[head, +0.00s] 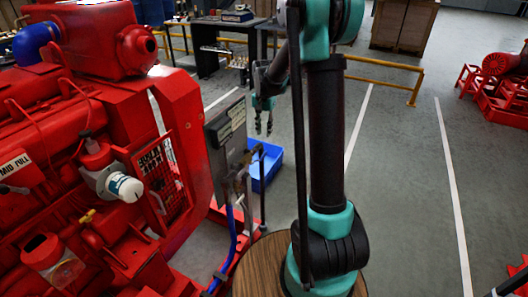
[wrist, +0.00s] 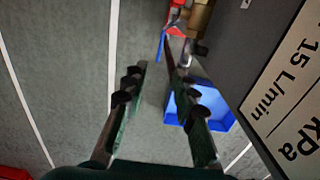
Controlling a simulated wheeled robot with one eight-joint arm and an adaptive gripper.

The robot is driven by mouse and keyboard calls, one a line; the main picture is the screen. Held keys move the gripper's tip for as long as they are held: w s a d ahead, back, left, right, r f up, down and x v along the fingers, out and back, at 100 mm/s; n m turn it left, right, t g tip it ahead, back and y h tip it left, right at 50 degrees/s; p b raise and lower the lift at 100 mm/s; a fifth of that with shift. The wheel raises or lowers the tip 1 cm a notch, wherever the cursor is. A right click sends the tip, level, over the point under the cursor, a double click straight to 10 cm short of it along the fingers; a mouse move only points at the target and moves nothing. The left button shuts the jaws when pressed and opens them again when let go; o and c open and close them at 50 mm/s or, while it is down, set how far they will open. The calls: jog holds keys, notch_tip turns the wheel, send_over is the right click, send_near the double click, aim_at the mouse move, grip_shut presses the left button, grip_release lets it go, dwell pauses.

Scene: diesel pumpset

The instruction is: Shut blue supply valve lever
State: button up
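A brass valve (head: 241,182) sits below the grey panel (head: 224,135) beside the red engine, with a blue hose (head: 232,238) running down from it. Brass fittings (wrist: 199,18) show at the top of the wrist view, with a small blue piece (wrist: 161,45) left of them. I cannot tell whether that piece is the lever or the hose. My gripper (head: 263,129) hangs fingers-down just right of the panel, above the valve's height. In the wrist view my gripper (wrist: 156,66) is open, with nothing between its fingers. The lever itself is not clearly distinguishable.
The red engine (head: 85,125) fills the left side. A blue bin (head: 268,168) stands on the floor behind the valve. The labelled panel (wrist: 255,75) is close on the right in the wrist view.

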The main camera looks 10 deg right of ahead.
notch_tip(320, 180, down, 11)
jog(key=shift+f, duration=0.2)
dwell(0.3)
grip_shut()
